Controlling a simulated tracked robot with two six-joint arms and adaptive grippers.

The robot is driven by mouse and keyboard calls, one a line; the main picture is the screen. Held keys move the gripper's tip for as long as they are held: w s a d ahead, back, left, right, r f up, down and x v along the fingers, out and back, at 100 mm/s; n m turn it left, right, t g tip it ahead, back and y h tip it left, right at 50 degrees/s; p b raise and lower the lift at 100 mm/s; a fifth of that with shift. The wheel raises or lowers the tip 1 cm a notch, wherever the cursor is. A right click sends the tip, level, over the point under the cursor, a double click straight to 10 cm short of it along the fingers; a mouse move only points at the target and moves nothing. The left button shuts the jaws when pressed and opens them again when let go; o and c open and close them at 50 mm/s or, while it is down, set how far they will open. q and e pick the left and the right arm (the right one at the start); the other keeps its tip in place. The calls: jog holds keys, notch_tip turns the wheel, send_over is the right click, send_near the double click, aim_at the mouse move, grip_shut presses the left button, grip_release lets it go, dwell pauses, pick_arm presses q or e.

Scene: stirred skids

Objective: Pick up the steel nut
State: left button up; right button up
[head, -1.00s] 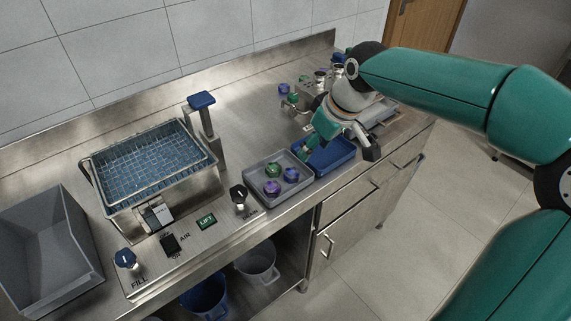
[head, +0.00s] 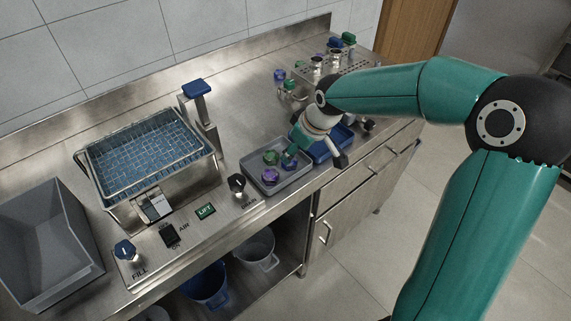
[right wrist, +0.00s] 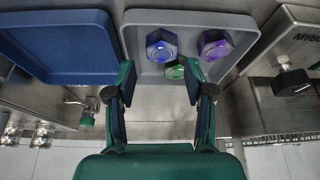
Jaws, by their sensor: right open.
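A grey tray (head: 279,182) holds several round or six-sided pieces, also seen in the right wrist view. There I see a nut-like piece with a bright blue-violet middle (right wrist: 162,45), a purple one (right wrist: 214,44) and a green one (right wrist: 175,71). I cannot tell for sure which is the steel nut. My right gripper (right wrist: 160,84) is open and empty, its fingers apart at the grey tray's edge, below the blue-violet piece in that view. My left gripper is not in view.
A blue tray (right wrist: 62,45) stands beside the grey one. A steel bath with a wire basket (head: 150,155), a grey bin (head: 45,245) and a blue-topped post (head: 197,88) stand to the left. A perforated rack (head: 340,68) is behind my arm.

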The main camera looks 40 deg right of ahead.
jog(key=x, duration=0.4)
jog(key=shift+a+f+p, duration=0.1)
jog(key=shift+f+p, duration=0.15)
jog(key=shift+p, duration=0.05)
jog(key=c, duration=1)
jog(key=shift+r, duration=0.1)
